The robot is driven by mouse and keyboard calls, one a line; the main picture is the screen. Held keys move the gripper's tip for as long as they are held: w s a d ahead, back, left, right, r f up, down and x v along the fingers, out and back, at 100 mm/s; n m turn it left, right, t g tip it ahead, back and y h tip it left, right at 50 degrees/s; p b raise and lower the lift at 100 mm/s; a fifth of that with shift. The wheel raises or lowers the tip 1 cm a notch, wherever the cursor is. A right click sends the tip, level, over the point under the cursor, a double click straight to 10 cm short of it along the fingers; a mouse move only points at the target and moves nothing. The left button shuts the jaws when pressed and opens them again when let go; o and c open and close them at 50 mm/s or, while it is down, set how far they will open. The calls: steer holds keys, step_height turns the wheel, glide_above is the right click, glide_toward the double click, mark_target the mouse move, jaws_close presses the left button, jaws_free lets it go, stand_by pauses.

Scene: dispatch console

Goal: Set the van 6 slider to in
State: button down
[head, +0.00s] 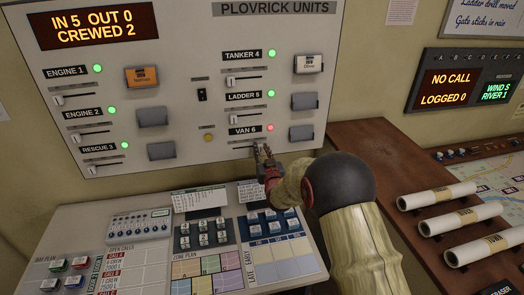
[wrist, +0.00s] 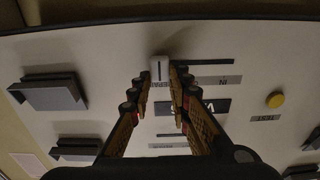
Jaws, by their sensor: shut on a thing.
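The van 6 slider is low on the upright board, under the VAN 6 label (head: 246,130), with a red lamp (head: 270,128) beside the label. In the wrist view, its pale knob (wrist: 158,69) sits at the left end of a dark slot (wrist: 207,62). A partly hidden label that seems to read REPAIR is by the knob, and the IN label (wrist: 224,81) is farther right along the slot. My gripper (wrist: 160,75) is shut on the knob, a finger on each side. In the head view, my gripper (head: 264,152) hides most of the slider.
The board (head: 200,90) carries other sliders, including the ladder 5 slider (head: 243,107) just above; their lamps are green. A grey tag holder (head: 302,132) is right of van 6. The sloped desk (head: 150,255) lies below, and rolled papers (head: 437,196) are at right.

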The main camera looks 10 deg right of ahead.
steer(key=b, duration=0.5)
glide_toward(234, 146)
steer(key=w, duration=0.5)
steer(key=shift+w, duration=0.1)
steer(key=shift+d, duration=0.1)
steer(key=c, duration=2.1)
jaws_free()
steer(key=o, duration=0.4)
steer(key=shift+a, duration=0.2)
steer(key=shift+c, duration=0.2)
steer(key=shift+o, duration=0.5)
steer(key=shift+d, duration=0.1)
steer(key=s, duration=1.2)
